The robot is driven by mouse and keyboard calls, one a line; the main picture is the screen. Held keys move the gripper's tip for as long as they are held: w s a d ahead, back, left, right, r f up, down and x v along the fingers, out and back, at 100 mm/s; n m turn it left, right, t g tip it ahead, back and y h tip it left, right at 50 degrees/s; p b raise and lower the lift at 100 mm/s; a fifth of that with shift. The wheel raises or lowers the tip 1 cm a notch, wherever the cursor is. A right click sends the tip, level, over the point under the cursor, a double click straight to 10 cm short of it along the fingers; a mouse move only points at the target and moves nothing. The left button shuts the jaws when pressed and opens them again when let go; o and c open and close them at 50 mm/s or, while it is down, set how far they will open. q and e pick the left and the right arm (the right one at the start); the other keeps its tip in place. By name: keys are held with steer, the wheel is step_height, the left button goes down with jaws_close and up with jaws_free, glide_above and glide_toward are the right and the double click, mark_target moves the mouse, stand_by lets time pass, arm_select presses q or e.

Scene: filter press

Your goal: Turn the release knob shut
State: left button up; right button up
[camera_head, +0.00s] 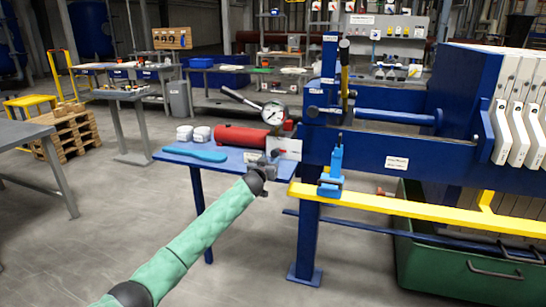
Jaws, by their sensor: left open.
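A red hydraulic hand pump (241,137) lies on the small blue side table (228,160) beside the press. A round pressure gauge (273,112) stands at its right end, and a pump lever (238,97) slants up to the left behind it. I cannot make out the release knob clearly; the pump's right end is small and partly covered. My left arm, in a green sleeve, reaches up from the lower left. My left gripper (270,159) is open at the table's right part, just in front of the pump's right end. Contact cannot be told. My right gripper is out of view.
The blue press frame (360,150) and its yellow rail (400,206) stand right of the table. A blue clamp-like part (332,175) sits on the rail. A green bin (450,265) stands below.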

mark_target(274, 155)
arm_select(q)
steer(key=shift+f+x, duration=0.2)
steer(key=shift+x, duration=2.4)
steer(key=shift+c, duration=0.4)
